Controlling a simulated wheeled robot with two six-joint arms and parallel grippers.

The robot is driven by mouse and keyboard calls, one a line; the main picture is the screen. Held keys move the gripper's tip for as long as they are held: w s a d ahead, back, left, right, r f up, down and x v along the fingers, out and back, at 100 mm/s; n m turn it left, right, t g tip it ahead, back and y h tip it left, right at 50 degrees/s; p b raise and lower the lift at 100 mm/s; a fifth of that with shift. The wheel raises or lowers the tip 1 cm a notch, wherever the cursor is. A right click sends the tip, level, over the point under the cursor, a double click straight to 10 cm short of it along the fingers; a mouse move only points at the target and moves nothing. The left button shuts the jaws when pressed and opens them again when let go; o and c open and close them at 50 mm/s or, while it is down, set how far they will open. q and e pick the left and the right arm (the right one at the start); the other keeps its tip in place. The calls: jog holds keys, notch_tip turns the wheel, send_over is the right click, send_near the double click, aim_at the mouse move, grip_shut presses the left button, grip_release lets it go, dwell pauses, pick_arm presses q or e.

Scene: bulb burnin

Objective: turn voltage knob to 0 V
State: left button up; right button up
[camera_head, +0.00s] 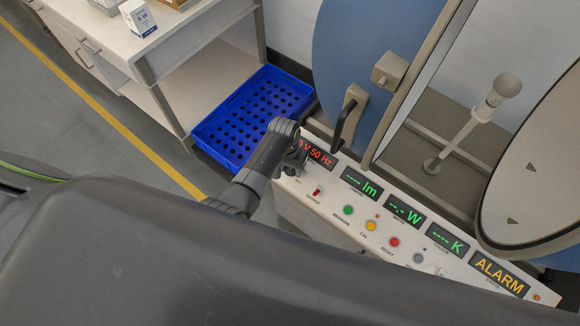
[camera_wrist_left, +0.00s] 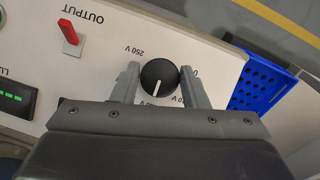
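The voltage knob (camera_wrist_left: 158,77) is round and black with a white pointer line, and sits on the white console panel. In the left wrist view its pointer points down the picture. Upside-down printed marks stand around it: "250 V" at upper left and marks partly hidden by the finger at right. My left gripper (camera_wrist_left: 160,73) has one finger on each side of the knob, very close to its rim. I cannot tell whether they touch it. In the head view my left gripper (camera_head: 297,160) hides the knob. The red voltage display (camera_head: 317,153) is partly covered and shows "0 V 50 Hz" at its end.
A red OUTPUT switch (camera_wrist_left: 69,32) stands beside the knob. Green, yellow and red buttons (camera_head: 395,242) and an "ALARM" display (camera_head: 499,274) lie along the console. A blue perforated crate (camera_head: 253,112) is on the floor. An open sphere with a lamp post (camera_head: 460,140) stands behind.

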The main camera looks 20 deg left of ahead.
pick_arm(q)
jog(key=c, duration=0.5)
